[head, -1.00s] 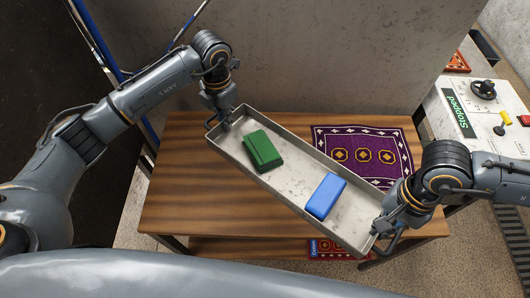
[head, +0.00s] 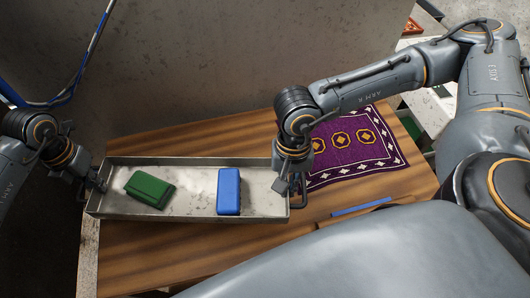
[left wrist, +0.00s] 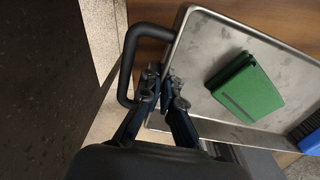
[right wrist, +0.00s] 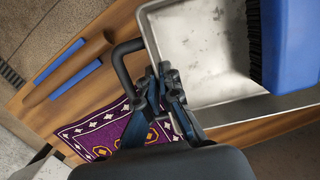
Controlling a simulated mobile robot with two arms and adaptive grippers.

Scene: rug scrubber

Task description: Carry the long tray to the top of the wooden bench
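The long tray (head: 195,182) is a shallow grey metal tray with a dark loop handle at each end. It lies left to right over the wooden bench (head: 165,248), its left end reaching about the bench's left edge. I cannot tell whether it touches the top. My left gripper (head: 97,184) is shut on the left handle, which also shows in the left wrist view (left wrist: 126,75). My right gripper (head: 290,184) is shut on the right handle, seen in the right wrist view (right wrist: 120,70). A green block (head: 150,188) and a blue brush (head: 229,190) lie in the tray.
A purple patterned rug (head: 350,145) lies on the bench right of the tray. A wooden-handled tool with a blue strip (head: 362,210) lies near the right front. A grey wall (head: 200,70) rises behind the bench. Blue cables (head: 85,50) hang at left.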

